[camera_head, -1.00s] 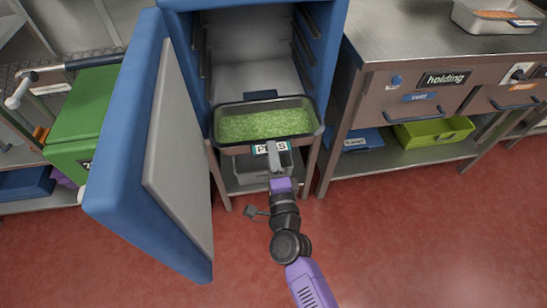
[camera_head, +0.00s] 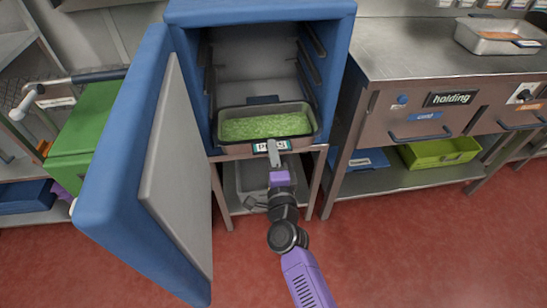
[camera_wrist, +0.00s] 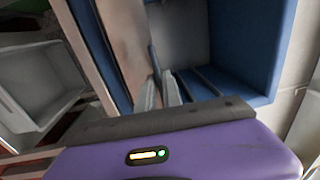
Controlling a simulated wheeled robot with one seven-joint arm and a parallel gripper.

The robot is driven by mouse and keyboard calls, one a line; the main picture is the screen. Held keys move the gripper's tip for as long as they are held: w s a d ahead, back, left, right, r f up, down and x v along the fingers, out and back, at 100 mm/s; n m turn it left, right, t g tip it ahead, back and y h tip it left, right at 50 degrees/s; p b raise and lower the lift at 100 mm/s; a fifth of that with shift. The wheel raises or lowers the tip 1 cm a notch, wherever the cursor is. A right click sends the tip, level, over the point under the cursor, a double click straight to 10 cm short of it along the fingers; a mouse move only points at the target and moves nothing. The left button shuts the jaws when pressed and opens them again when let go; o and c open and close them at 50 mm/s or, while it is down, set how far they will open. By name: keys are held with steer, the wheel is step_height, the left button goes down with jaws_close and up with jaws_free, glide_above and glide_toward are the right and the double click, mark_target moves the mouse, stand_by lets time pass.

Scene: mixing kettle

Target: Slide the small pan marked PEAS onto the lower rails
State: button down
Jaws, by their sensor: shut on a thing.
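The small pan marked PEAS (camera_head: 235,149) is full of green peas and sits level at the mouth of the open blue cabinet (camera_head: 182,14), low in its opening. Its back part is inside the cabinet and its labelled front edge faces me. My gripper (camera_head: 273,152) is shut on the front edge of the pan, at the label. In the wrist view, my gripper's fingers (camera_wrist: 160,92) point toward the cabinet interior. Rails (camera_head: 308,68) show on the cabinet's inner right wall. Whether the pan rests on rails is hidden.
The blue cabinet door (camera_head: 120,170) stands open at the left. A grey bin (camera_head: 247,182) is on the shelf under the cabinet. A steel counter (camera_head: 400,60) with drawers stands close at the right, holding another pan (camera_head: 480,42). A green box (camera_head: 85,130) is at the left.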

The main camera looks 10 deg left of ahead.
steer(key=shift+b+x, duration=0.45)
steer(key=shift+x, duration=0.95)
steer(key=shift+r, duration=0.15)
steer(key=shift+f+b+x, duration=0.15)
steer(key=shift+b+x, duration=1.1)
steer(key=shift+x, duration=0.45)
steer(key=shift+f+b+x, duration=0.15)
steer(key=shift+b+x, duration=1.1)
steer(key=shift+x, duration=0.5)
steer(key=b+x, duration=0.3)
steer(key=x, duration=0.1)
steer(key=shift+f+b, duration=0.25)
steer(key=shift+b, duration=0.05)
steer(key=shift+w+a+r, duration=0.1)
steer(key=shift+w, duration=0.2)
steer(key=shift+w+f+b, duration=0.2)
steer(key=shift+w+b, duration=0.05)
steer(key=shift+b, duration=1)
